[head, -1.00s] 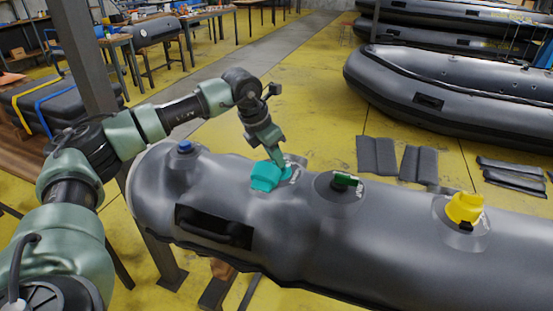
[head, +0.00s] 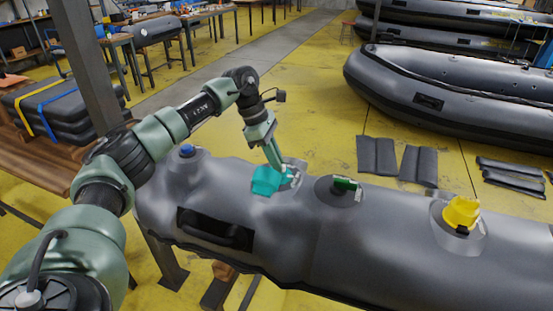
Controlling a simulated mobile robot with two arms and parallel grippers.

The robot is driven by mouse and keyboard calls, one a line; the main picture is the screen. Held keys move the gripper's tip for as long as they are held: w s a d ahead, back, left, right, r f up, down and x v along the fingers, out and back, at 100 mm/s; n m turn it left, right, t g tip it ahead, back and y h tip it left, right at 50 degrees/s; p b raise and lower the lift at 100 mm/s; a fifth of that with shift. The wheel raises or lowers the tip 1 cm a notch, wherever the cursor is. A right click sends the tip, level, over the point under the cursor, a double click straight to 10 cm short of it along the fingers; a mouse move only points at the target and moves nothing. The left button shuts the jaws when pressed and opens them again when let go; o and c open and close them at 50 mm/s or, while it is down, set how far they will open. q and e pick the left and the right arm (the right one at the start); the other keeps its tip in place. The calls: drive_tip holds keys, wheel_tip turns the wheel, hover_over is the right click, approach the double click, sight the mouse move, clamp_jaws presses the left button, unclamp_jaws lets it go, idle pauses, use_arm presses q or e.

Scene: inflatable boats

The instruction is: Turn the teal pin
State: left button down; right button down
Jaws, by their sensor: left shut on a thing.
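The teal pin (head: 268,180) sits on the upper side of a grey inflatable tube (head: 330,240) in front of me. My left gripper (head: 277,167) reaches down onto it from above and behind, and it is shut on the pin. The fingertips are small here and partly hidden by the pin. My right gripper is not in view.
A blue pin (head: 186,150) is on the tube's left end, a green pin (head: 345,184) right of the teal one, and a yellow pin (head: 461,212) farther right. A black handle (head: 215,229) is on the near side.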

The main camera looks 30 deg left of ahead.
use_arm(q)
drive_tip(key=shift+r+m, duration=0.1)
drive_tip(key=shift+m, duration=0.5)
drive_tip(key=c, duration=1.5)
unclamp_jaws()
drive_tip(key=b+v, duration=0.1)
drive_tip(key=v, duration=0.6)
drive_tip(key=shift+w+a+r, duration=0.1)
drive_tip(key=shift+a+r, duration=0.1)
drive_tip(key=shift+r, duration=0.15)
drive_tip(key=shift+f, duration=0.1)
